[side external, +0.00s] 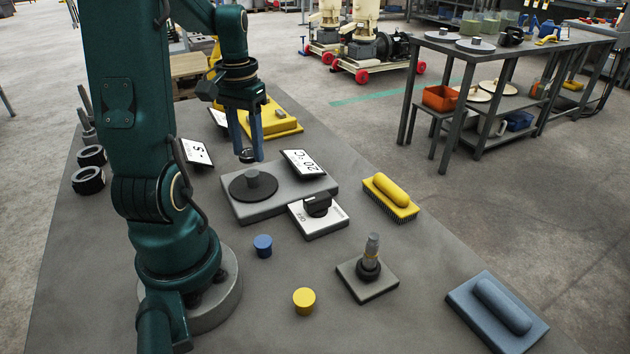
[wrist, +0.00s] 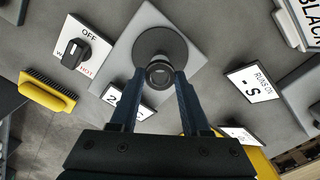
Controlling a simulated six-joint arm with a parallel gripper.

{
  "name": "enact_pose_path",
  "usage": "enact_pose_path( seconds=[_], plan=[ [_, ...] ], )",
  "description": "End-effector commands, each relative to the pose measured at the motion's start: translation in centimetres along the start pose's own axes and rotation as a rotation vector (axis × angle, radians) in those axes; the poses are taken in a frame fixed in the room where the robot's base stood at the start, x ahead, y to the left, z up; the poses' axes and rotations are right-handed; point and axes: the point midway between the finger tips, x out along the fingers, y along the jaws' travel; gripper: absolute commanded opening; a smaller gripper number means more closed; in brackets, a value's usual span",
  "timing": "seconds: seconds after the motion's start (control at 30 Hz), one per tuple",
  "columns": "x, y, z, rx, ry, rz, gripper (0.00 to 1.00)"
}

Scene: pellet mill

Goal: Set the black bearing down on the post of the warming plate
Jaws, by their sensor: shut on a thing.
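The black bearing (wrist: 160,74) is a small dark ring held between the two fingertips of my gripper (wrist: 160,78). It also shows as a small dark ring in the side view (side external: 247,156). My gripper points down over the warming plate (side external: 295,197), a grey slab with a dark round disc (side external: 241,191). A short grey post (side external: 262,184) stands on the disc. In the side view the bearing is above the post and apart from it, slightly to its left. In the wrist view the bearing overlaps the disc (wrist: 178,46) and largely hides the post.
A "20 °C" display (side external: 303,163) stands at the plate's back edge. A knob panel (side external: 318,208), its knob by OFF, lies in front. A yellow brush (side external: 391,196), a shaft on a base (side external: 367,283) and two caps (side external: 263,246) are nearby. Another sign (side external: 197,152) stands left.

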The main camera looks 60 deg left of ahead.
Motion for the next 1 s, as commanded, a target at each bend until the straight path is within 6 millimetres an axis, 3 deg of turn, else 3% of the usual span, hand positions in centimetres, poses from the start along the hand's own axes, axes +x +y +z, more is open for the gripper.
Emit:
enact_pose_path(
  seconds=[1.0],
  plan=[
    [1.7, 0.0, 0.0, 0.000, -0.001, 0.000, 0.00]
  ],
)
